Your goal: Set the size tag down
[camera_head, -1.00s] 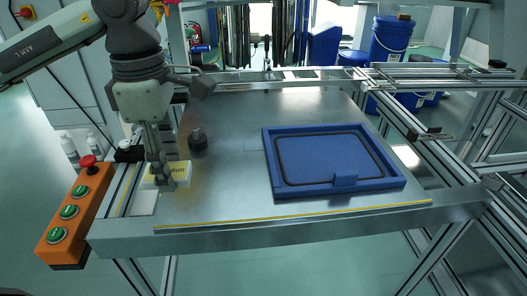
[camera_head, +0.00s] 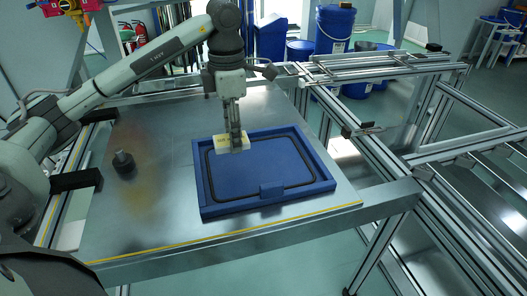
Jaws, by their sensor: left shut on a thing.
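The size tag (camera_head: 221,143) is a small white and yellow block with lettering that is mostly hidden. My left gripper (camera_head: 236,147) points down and is shut on the tag, with its fingers covering part of it. Gripper and tag are over the back edge of the blue panel fixture (camera_head: 232,181), a shallow tray with a black cord loop inside. I cannot tell whether the tag touches the tray. My right gripper does not show.
The fixture lies on a metal table (camera_head: 150,215) with a yellow line along its front edge. A small dark knob (camera_head: 123,161) stands left of the fixture. Aluminium rails (camera_head: 385,150) run along the right side. The table's left front is clear.

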